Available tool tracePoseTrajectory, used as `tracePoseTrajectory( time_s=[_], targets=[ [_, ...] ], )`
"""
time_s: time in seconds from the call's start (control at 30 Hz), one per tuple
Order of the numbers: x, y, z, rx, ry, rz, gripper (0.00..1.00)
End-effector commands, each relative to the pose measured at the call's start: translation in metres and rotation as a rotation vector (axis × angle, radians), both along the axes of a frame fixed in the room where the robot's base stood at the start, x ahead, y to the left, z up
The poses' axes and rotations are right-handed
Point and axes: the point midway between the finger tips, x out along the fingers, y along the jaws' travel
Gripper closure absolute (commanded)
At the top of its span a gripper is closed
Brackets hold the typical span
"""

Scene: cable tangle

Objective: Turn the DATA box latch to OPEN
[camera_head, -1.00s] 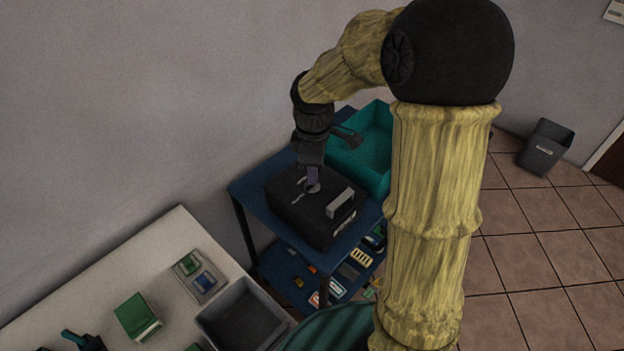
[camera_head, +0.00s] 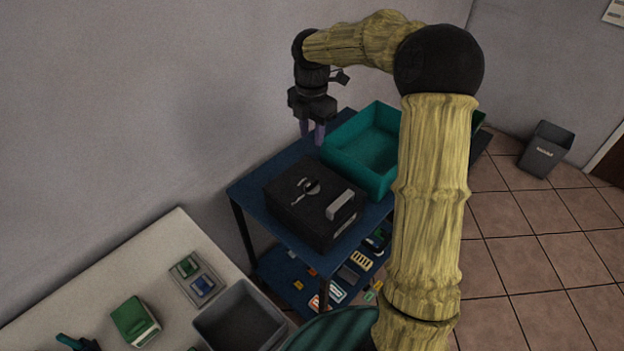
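The black box (camera_head: 300,224) sits on the blue shelf's top. A small grey latch (camera_head: 309,187) lies on its upper face, and a light grey handle or plate (camera_head: 341,204) is near its right edge. The latch marks and the box label are too small to read. My gripper (camera_head: 313,137) hangs above and behind the box, pointing down, apart from the latch. Its two purple fingers show a gap between them with nothing held.
A teal bin (camera_head: 345,157) stands right behind the box, close to my gripper. A white table (camera_head: 110,262) with a grey bin (camera_head: 238,318) and green items is at lower left. Several small items lie on the lower shelf. The wall is close behind.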

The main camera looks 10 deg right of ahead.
Motion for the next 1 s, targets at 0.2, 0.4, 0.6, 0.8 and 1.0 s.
tracePoseTrajectory(
  time_s=[0.2, 0.4, 0.6, 0.8, 1.0],
  targets=[
    [0.0, 0.0, -0.013, 0.0, 0.002, -0.001, 0.67],
    [-0.001, 0.0, -0.045, -0.001, 0.004, -0.001, 0.67],
    [-0.001, 0.001, -0.08, 0.0, 0.004, 0.0, 0.67],
    [-0.001, 0.001, -0.115, 0.0, 0.004, 0.0, 0.67],
    [-0.001, 0.001, -0.15, 0.001, 0.003, 0.0, 0.67]
  ],
)
